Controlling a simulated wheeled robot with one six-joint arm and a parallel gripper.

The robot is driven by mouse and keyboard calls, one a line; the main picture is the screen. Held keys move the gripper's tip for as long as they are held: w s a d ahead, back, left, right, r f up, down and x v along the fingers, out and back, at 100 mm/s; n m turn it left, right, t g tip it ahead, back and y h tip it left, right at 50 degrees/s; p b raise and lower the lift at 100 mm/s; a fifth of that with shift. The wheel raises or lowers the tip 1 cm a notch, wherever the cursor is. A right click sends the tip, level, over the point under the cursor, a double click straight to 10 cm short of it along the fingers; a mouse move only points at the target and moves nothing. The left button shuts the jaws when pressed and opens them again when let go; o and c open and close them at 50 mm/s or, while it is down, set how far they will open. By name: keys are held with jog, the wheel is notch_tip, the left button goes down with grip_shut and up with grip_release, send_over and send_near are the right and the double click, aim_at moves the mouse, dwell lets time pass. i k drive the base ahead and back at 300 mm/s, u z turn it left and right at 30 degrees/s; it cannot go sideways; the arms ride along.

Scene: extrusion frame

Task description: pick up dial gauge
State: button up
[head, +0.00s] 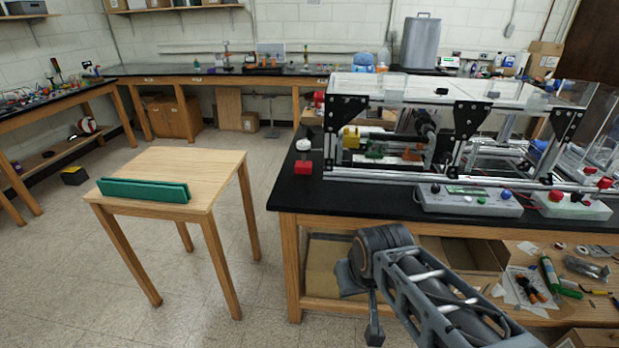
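I cannot make out a dial gauge for certain. A small white round-topped piece (304,146) stands above a red block (303,168) on the black bench, just left of the extrusion frame; it may be the gauge, but its face is too small to read. A small black object (441,91) lies on top of the frame. My arm reaches in from the lower right, in front of the bench. Part of my gripper (374,334) seems to show low at the bottom edge, pointing down. Its opening is not clear, and it is well away from both objects.
The extrusion frame (400,173) fills the bench's rear, with control boxes (468,200) in front. A wooden table (190,165) on the left holds a green slotted holder (143,191). Floor (262,290) is free between table and bench. A shelf with loose parts sits under the bench.

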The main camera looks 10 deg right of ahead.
aim_at(304, 168)
jog(key=u, duration=1.5)
jog(key=i, duration=1.55)
jog(key=z, duration=0.95)
jog(key=i, duration=0.4)
jog(key=z, duration=0.4)
